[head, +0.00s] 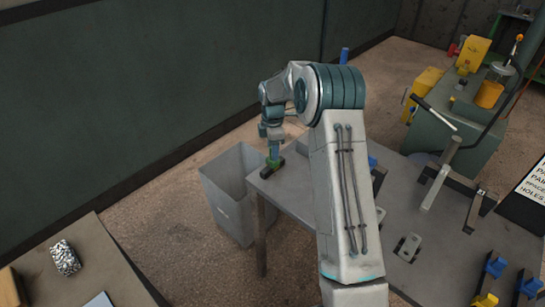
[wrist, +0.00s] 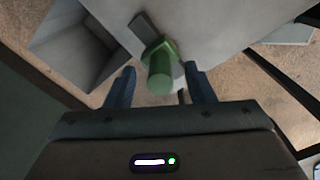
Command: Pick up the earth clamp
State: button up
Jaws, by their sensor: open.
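The earth clamp appears to be the green piece with a dark flat part (head: 270,168) at the near-left corner of the grey table. In the wrist view its green round end (wrist: 160,72) points toward my camera, between my two blue fingers. My gripper (wrist: 160,80) is open, with a finger on each side of the clamp and visible gaps between. In the head view my gripper (head: 272,148) is directly above the clamp. The fingertips are small there, and I cannot tell their exact height against it.
A grey open bin (head: 228,195) stands on the floor left of the grey table (head: 290,195). The table also holds a metal bracket (head: 408,247) and several blue and yellow clamps. A green machine (head: 455,125) stands behind. Another table (head: 95,265) is at lower left.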

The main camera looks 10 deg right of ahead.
jog(key=c, duration=1)
jog(key=shift+o, duration=0.2)
jog(key=shift+r, duration=0.15)
